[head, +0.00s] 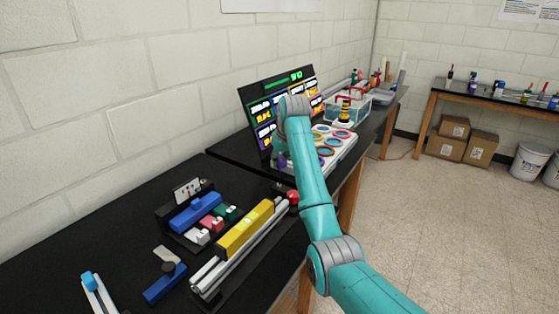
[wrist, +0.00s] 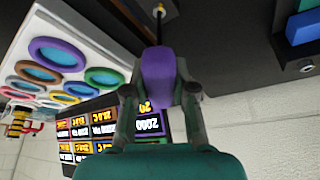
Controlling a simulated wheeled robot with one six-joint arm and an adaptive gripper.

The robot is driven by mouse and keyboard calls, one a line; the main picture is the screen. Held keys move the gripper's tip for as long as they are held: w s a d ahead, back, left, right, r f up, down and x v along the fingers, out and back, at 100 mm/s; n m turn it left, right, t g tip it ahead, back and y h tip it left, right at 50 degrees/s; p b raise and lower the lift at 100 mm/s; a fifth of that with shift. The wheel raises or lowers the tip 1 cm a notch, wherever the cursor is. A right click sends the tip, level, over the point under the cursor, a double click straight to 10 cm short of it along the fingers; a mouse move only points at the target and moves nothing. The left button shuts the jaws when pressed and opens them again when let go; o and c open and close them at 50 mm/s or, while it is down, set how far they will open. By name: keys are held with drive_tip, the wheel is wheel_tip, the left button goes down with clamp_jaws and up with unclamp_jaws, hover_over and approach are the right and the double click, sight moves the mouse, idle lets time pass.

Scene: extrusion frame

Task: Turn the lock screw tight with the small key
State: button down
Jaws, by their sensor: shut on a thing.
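My gripper (wrist: 159,90) is shut on the purple handle of the small key (wrist: 158,70) in the wrist view. The key's thin dark shaft points away from the gripper to a small round gold-rimmed fitting (wrist: 159,11) on the dark surface, probably the lock screw. The shaft's end appears to be at this fitting; I cannot tell how deep it sits. In the head view, the purple handle (head: 283,160) shows low beside my arm, upright over the black bench, and my arm hides most of the gripper.
A yellow block (head: 245,230) lies along metal rails with a red knob (head: 293,197) at their far end. A tray of coloured blocks (head: 208,222) is to the left. A white board with coloured rings (head: 340,150) and a lit display (head: 262,108) stand close behind the arm.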

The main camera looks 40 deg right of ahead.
drive_tip(key=shift+m, duration=0.4)
drive_tip(key=shift+f, duration=0.1)
drive_tip(key=shift+r, duration=1.6)
